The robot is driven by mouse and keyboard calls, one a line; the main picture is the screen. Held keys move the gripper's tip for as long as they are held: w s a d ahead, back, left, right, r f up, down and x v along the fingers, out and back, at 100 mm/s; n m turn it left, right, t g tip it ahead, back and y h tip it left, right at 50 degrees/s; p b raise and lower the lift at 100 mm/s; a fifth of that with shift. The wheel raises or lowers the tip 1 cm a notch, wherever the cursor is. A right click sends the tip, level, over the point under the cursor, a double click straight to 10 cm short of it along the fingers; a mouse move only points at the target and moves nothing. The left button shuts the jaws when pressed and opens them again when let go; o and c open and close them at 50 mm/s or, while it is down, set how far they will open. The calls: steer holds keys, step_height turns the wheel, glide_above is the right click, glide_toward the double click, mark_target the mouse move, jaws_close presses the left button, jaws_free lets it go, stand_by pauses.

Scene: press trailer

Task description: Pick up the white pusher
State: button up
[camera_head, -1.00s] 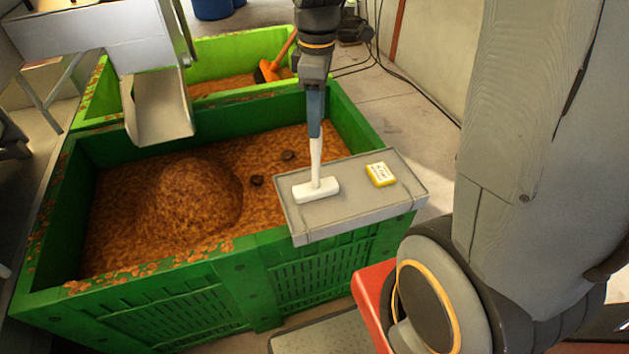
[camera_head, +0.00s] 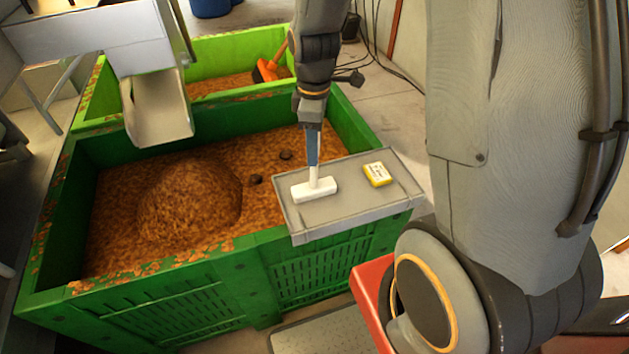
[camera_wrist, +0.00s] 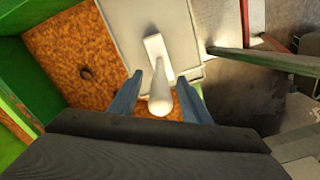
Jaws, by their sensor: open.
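The white pusher (camera_head: 314,190) stands upright on a grey tray (camera_head: 350,207), its wide head resting on the tray and its handle pointing up. My gripper (camera_head: 313,160) points down over it, with its blue-grey fingers at the handle. In the wrist view the pusher's rounded handle end (camera_wrist: 161,101) lies between the two fingers of my gripper (camera_wrist: 164,88), with gaps on both sides. The fingers are apart and do not appear to grip it. In the head view the near finger hides the upper handle.
The tray sits over the right front corner of a green crate (camera_head: 165,295) of brown pulp with two dark lumps. A yellow-and-white box (camera_head: 377,173) lies right of the pusher. A metal chute (camera_head: 157,115) hangs at the left; a second crate holds an orange tool (camera_head: 269,68).

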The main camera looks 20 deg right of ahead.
steer(key=shift+f, duration=0.15)
jaws_close()
stand_by(0.4)
